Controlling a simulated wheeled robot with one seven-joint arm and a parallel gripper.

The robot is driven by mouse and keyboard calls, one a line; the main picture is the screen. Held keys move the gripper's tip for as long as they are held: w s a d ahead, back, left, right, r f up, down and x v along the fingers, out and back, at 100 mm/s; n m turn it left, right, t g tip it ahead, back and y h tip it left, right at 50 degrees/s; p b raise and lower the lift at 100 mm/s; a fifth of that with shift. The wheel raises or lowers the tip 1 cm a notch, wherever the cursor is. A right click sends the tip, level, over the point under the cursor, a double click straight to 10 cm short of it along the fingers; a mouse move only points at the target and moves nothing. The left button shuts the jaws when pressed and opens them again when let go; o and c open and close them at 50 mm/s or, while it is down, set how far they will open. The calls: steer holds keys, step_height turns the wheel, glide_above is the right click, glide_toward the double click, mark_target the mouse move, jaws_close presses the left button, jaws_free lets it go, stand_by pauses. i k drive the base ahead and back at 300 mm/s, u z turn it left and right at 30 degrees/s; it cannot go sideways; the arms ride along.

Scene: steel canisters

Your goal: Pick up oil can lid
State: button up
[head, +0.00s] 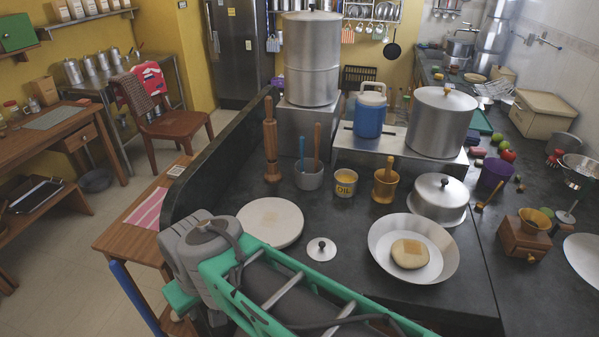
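A small round silver lid (322,250) with a dark knob lies flat on the dark countertop, right of a pale round board. The lid is apart from the can. My green and grey arm crosses the bottom foreground, in front of the lid. My gripper is not in view, so whether it is open or holds anything cannot be seen.
The pale round board (270,222) lies left of the lid. A wide metal bowl (445,262) with a bread-like round stands to the right. A grey mortar (309,177), a brass mortar (384,184) and a lidded pot (438,200) stand behind. Bare countertop surrounds the lid.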

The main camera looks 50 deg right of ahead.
mark_target(321, 250)
steer(key=z, duration=1.8)
